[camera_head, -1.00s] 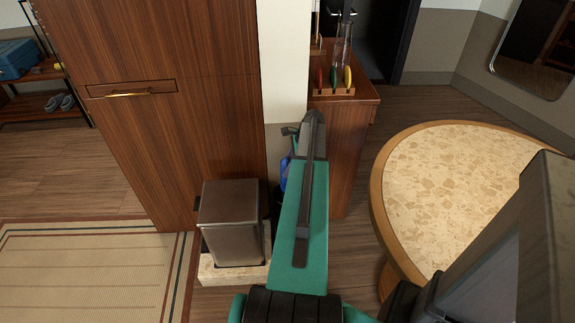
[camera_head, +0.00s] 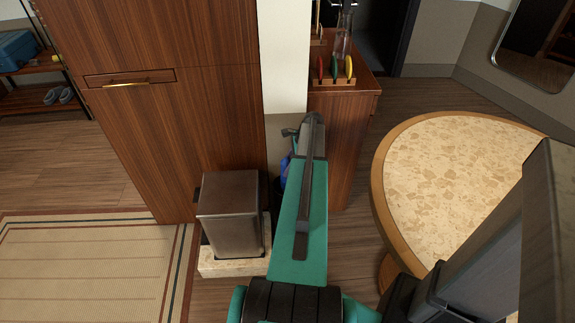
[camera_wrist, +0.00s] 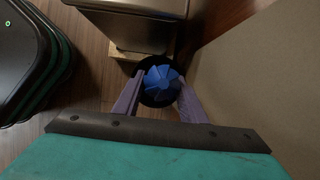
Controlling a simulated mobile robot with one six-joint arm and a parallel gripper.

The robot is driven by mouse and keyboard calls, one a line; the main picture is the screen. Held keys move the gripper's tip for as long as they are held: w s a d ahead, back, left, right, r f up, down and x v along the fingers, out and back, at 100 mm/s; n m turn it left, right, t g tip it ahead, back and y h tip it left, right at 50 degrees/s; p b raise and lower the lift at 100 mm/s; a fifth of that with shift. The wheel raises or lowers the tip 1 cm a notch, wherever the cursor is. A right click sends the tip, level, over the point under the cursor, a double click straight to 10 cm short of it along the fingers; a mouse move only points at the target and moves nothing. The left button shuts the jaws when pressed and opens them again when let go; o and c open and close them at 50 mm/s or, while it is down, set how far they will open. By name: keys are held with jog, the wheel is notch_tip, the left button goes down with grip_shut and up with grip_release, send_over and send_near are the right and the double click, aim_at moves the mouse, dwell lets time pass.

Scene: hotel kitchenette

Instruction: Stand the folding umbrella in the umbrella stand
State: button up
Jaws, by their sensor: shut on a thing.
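The folding umbrella (camera_wrist: 162,84) shows in the wrist view as a blue, segmented round end between my two fingers. My gripper (camera_wrist: 158,97) is shut on it. A black round rim (camera_wrist: 154,101), which looks like the umbrella stand's, shows around and below the umbrella. I cannot tell whether the umbrella's lower end is inside it. In the head view, a little of the blue umbrella (camera_head: 284,168) shows left of my teal arm, which hides most of the stand and my fingers.
A metal box (camera_head: 230,215) on a pale stone base (camera_head: 235,265) stands close on the left, by the wooden cabinet (camera_head: 165,130). A wooden counter (camera_head: 345,145) is behind my arm. A round-edged table (camera_head: 455,175) is on the right. A rug (camera_head: 80,270) lies left.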

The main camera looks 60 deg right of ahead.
jog(key=shift+f, duration=0.15)
jog(key=o, duration=1.4)
jog(key=shift+c, duration=0.2)
jog(key=v, duration=1.4)
jog(key=shift+a+f, duration=0.1)
jog(key=shift+f, duration=0.05)
